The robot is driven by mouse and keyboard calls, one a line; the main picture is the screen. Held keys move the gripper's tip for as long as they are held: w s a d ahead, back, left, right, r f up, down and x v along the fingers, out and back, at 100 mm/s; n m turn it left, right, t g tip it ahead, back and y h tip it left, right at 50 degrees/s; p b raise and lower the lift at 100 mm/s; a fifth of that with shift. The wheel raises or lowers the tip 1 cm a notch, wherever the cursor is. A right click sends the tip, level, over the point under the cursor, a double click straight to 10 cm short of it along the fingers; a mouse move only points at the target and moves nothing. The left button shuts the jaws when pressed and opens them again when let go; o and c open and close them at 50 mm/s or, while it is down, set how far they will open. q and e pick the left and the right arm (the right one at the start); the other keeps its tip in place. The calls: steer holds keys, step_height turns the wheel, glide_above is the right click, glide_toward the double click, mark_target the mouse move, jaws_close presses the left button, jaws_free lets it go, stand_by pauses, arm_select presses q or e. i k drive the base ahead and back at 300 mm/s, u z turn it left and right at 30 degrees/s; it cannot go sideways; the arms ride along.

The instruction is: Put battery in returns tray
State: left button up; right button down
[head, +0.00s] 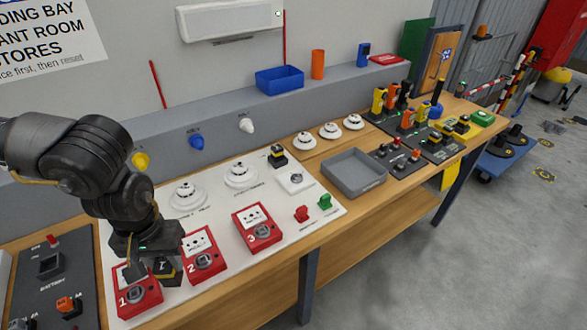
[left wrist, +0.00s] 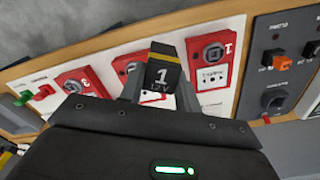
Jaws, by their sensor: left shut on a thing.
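My left gripper (head: 156,268) is shut on a battery (head: 168,272), a dark block with a yellow stripe. In the left wrist view the battery (left wrist: 158,72) shows "1" and "12V" between the fingers (left wrist: 158,90). It is over the white board by red call points 1 (head: 138,292) and 2 (head: 203,254); I cannot tell if it touches anything. A grey open tray (head: 354,186), apparently the returns tray, sits empty on the bench, to the right of the gripper. My right gripper is not in view.
Red call point 3 (head: 257,228), white detectors (head: 241,175) and a small black-and-yellow block (head: 278,157) stand between gripper and tray. A blue bin (head: 279,79) is on the back ledge. Radios (head: 379,100) stand farther right.

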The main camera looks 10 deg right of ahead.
mark_target(353, 175)
steer(key=z, duration=0.75)
steer(key=i, duration=0.9)
steer(key=z, duration=0.7)
